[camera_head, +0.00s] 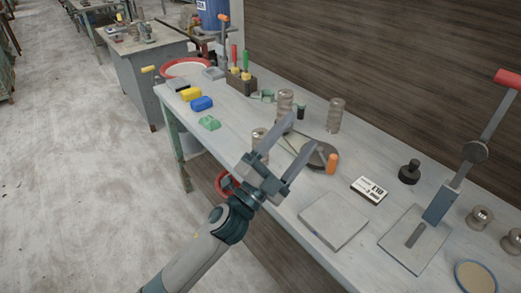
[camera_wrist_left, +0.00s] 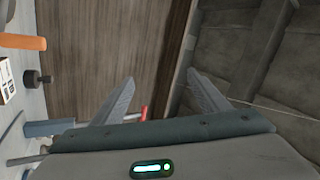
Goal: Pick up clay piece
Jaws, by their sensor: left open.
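Several small coloured pieces lie in a row toward the far left of the bench: a green lump (camera_head: 209,123), a blue block (camera_head: 202,104) and a yellow block (camera_head: 190,94), with a dark one behind. They may be clay; I cannot tell for certain. My left gripper (camera_head: 302,131) is open and empty above the bench's near edge, to the right of these pieces and apart from them. In the left wrist view the open fingers (camera_wrist_left: 160,76) have nothing between them, and no coloured clay-like piece is recognizable there. My right gripper is not in view.
Metal cylinders (camera_head: 335,115), an orange-handled tool (camera_head: 332,162), a white labelled box (camera_head: 369,190), a grey slab (camera_head: 333,220) and a red-handled lever press (camera_head: 440,205) stand along the bench. A tool holder (camera_head: 240,80) is behind the coloured pieces. A wooden wall backs the bench.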

